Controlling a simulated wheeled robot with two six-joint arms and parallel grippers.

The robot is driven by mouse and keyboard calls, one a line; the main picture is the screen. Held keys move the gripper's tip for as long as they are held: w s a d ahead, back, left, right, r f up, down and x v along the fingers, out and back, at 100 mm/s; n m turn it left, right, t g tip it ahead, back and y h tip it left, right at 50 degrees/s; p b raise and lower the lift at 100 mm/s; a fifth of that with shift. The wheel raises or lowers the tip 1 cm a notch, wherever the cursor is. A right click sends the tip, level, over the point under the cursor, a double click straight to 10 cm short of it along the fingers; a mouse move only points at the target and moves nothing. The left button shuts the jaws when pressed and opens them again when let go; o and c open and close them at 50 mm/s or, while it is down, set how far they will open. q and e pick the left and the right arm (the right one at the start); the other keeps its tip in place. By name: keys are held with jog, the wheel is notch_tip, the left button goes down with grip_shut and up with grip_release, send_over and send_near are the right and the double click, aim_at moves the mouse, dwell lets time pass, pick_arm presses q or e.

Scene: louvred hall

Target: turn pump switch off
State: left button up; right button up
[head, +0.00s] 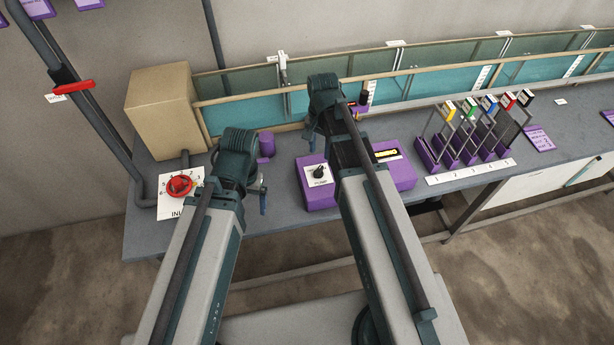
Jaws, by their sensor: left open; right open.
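The pump switch is a black rotary knob (318,172) on a white plate marked PUMP. It sits on a purple box (322,200) on the bench, between my two arms. Which way the knob points is too small to tell. My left gripper (262,197) is open and hangs left of the box, apart from the knob. My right gripper (322,146) is open, mostly hidden behind its own wrist, above and behind the knob.
A red valve wheel (179,185) on a numbered white sheet is at left, beside a cardboard-coloured box (160,108). A purple cylinder (266,144) stands behind my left wrist. A long teal glass-sided channel (440,92) runs along the back. Purple racks (427,153) with coloured tags stand right.

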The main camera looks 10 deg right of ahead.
aim_at(319, 169)
jog(key=shift+f, duration=0.1)
jog(key=shift+f+b, duration=0.3)
notch_tip(319, 169, down, 9)
jog(key=b, duration=0.9)
jog(key=shift+f, duration=0.2)
grip_shut()
dwell(0.9)
